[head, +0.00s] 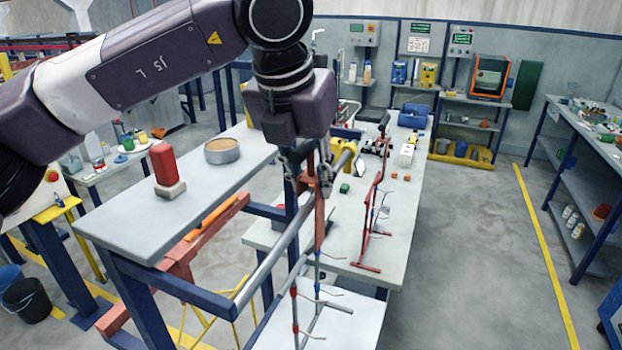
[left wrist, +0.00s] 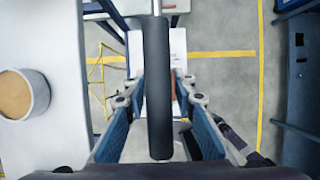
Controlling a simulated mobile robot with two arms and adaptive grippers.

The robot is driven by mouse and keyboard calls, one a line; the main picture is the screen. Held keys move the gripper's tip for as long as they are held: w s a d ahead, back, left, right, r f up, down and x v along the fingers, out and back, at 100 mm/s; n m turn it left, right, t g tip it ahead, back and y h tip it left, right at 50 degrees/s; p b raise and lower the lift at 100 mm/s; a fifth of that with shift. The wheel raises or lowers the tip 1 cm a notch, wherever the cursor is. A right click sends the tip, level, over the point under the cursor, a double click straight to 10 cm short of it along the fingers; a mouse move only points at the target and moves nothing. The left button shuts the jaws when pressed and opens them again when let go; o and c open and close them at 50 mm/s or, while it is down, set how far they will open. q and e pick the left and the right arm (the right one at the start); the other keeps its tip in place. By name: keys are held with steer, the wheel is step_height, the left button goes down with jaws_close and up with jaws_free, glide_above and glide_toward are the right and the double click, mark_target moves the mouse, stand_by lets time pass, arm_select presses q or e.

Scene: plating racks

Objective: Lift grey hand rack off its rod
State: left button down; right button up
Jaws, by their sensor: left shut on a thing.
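My left gripper (head: 312,178) is above the grey rod (head: 275,252), which runs slanting beside the near table. Its fingers are shut on the grey hand rack, whose dark grey bar (left wrist: 157,95) lies lengthwise between the blue-sided fingers in the left wrist view. In the head view, a thin hooked upright (head: 318,272) with reddish parts hangs below the gripper; the gripper hides its top. I cannot tell whether the rack touches the rod. My right gripper is not in view.
The near table holds a red block on a pale base (head: 168,172) and a round tan-topped tin (head: 222,151). A red hooked frame (head: 374,205) stands on the table beyond. Floor to the right is clear up to the shelves (head: 590,160).

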arm_select(q)
steer(key=shift+d+r, duration=0.1)
steer(key=s+d+b, duration=0.1)
steer(key=s+d, duration=0.1)
steer(key=d, duration=0.3)
steer(key=shift+s+d, duration=0.2)
steer(key=shift+d, duration=0.1)
stand_by(0.5)
steer(key=s+d, duration=0.3)
steer(key=d, duration=0.5)
steer(key=shift+s, duration=0.2)
stand_by(0.4)
